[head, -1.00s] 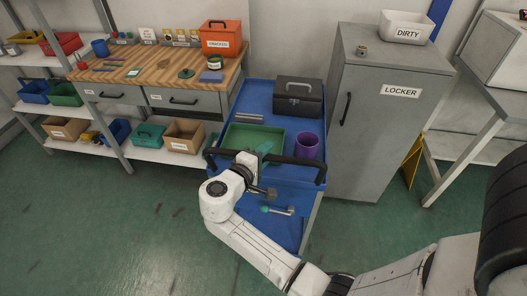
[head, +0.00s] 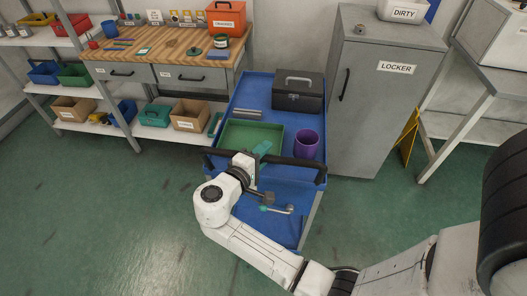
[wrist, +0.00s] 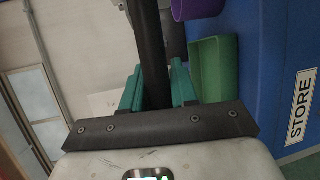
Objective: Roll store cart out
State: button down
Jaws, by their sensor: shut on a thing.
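The blue store cart (head: 256,92) stands between the workbench and the locker, and its STORE label (wrist: 301,104) shows in the wrist view. A black push handle (head: 297,161) runs across its near end. My gripper (head: 261,152) is shut on the handle. In the wrist view its teal fingers (wrist: 157,88) lie on either side of the black bar (wrist: 152,45). On the cart's top are a green tray (head: 238,134), a purple cup (head: 307,145), a black toolbox (head: 298,97) and grey bars (head: 248,113). A tool (head: 277,209) lies lower down, partly behind my wrist.
A grey locker (head: 377,110) stands close along the cart's right side. The workbench (head: 170,45) with drawers and a lower shelf of bins is at the left. A yellow sign (head: 406,137) leans beyond the locker. Green floor (head: 120,215) is open at the near left.

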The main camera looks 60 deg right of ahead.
jog(key=shift+f, duration=0.1)
jog(key=c, duration=1)
grip_release()
jog(key=shift+o, duration=0.2)
jog(key=shift+a, duration=0.1)
jog(key=a+r+b, duration=0.2)
jog(key=a, duration=0.8)
jog(key=shift+w+a, duration=0.25)
jog(key=shift+w, duration=0.05)
jog(key=s+d+f+y, duration=0.2)
jog(key=s+f+y, duration=0.75)
jog(key=f, duration=0.25)
jog(key=s+a+f+t+y, duration=0.1)
jog(key=s+a+f+y, duration=0.1)
jog(key=s+a+y, duration=0.4)
jog(key=shift+s+a+f+m+t, duration=0.25)
jog(key=shift+a+f+m+t, duration=0.15)
jog(key=shift+a, duration=0.05)
